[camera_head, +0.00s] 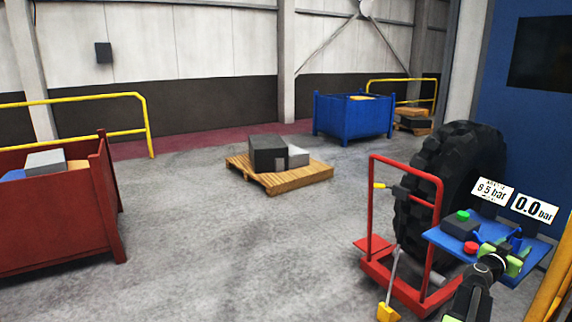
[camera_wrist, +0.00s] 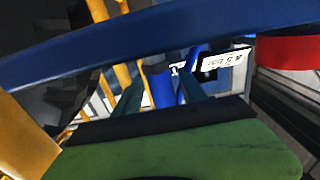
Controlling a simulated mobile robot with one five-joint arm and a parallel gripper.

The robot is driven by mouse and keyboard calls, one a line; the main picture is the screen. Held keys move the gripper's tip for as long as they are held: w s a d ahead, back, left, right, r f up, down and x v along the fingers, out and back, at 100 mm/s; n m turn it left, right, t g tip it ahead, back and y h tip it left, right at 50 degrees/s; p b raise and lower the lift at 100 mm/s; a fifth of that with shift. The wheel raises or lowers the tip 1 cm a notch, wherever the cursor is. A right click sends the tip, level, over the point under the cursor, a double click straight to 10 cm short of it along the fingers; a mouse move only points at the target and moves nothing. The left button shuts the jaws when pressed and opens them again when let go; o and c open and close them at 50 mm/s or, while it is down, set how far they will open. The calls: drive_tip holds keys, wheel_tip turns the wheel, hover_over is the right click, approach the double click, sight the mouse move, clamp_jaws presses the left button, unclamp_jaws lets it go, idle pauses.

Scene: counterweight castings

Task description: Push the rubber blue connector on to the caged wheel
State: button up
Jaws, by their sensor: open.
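The caged wheel (camera_head: 459,165) is a large black tyre standing upright in a red frame (camera_head: 440,225) at the right of the head view. Beside it is a blue shelf (camera_head: 441,238). My gripper (camera_head: 508,259), with green pads, is open at the shelf's front edge. In the wrist view a green pad (camera_wrist: 180,158) fills the bottom. A broad blue band (camera_wrist: 150,48) crosses the top, and a smaller blue piece (camera_wrist: 163,90) shows beyond the pad. I cannot tell whether either is the rubber connector. No connector shows clearly on the wheel.
The shelf carries a dark box with a green button (camera_head: 462,215) and a red button (camera_head: 471,248). Signs behind read 8.5 bar (camera_head: 492,190) and 0.0 bar (camera_head: 534,208). A yellow chock (camera_head: 388,312) lies by the frame.

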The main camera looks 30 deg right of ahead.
sight(517, 236)
drive_tip(key=shift+w+a, duration=0.1)
drive_tip(key=c, duration=1.1)
drive_tip(key=shift+o, duration=0.2)
drive_tip(key=shift+r+p, duration=2)
